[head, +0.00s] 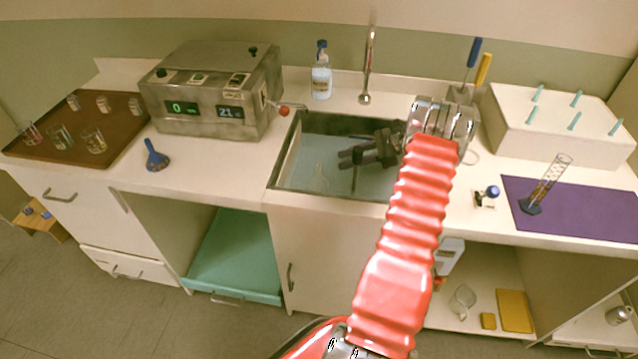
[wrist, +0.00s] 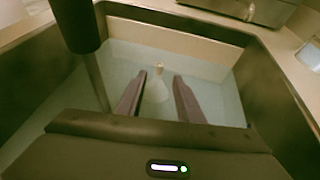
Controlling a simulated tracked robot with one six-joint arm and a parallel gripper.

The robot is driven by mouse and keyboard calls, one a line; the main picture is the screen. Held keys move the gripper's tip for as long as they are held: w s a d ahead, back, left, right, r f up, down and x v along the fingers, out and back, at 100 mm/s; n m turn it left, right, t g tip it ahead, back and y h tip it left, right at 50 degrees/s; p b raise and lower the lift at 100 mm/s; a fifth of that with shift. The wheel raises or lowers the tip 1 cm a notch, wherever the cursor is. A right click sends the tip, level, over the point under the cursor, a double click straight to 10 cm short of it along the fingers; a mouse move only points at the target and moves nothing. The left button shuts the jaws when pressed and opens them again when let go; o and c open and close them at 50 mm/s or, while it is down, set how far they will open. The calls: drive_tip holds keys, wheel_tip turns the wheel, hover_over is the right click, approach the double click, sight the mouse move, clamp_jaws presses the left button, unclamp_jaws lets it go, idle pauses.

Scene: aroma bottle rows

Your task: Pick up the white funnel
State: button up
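The white funnel (head: 320,179) is in the sink, to the left of my gripper (head: 346,159) in the head view. It is pale and hard to make out against the sink floor. In the wrist view the funnel (wrist: 157,92) shows between and beyond my two dark fingertips, narrow end toward the top of the picture. My gripper (wrist: 158,88) is open, with nothing between its fingers that I can see touching them. The funnel's lower part is partly hidden by the gripper body in the wrist view.
The sink (head: 278,166) has raised walls around my gripper. A tap (head: 367,75) stands behind it. A blue funnel (head: 155,158) stands on the counter at left, near a grey instrument box (head: 190,95). A white bottle (head: 321,80) stands behind the sink. A purple mat (head: 590,210) lies at right.

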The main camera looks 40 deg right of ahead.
sight(309, 185)
idle(0.3)
drive_tip(key=x, duration=0.8)
drive_tip(key=shift+w, duration=0.1)
drive_tip(key=shift+w+a+f, duration=0.1)
drive_tip(key=shift+a+f, duration=0.05)
drive_tip(key=shift+a, duration=0.05)
drive_tip(key=shift+x, duration=2.6)
drive_tip(key=shift+f, duration=0.15)
drive_tip(key=shift+c, duration=0.3)
clamp_jaws()
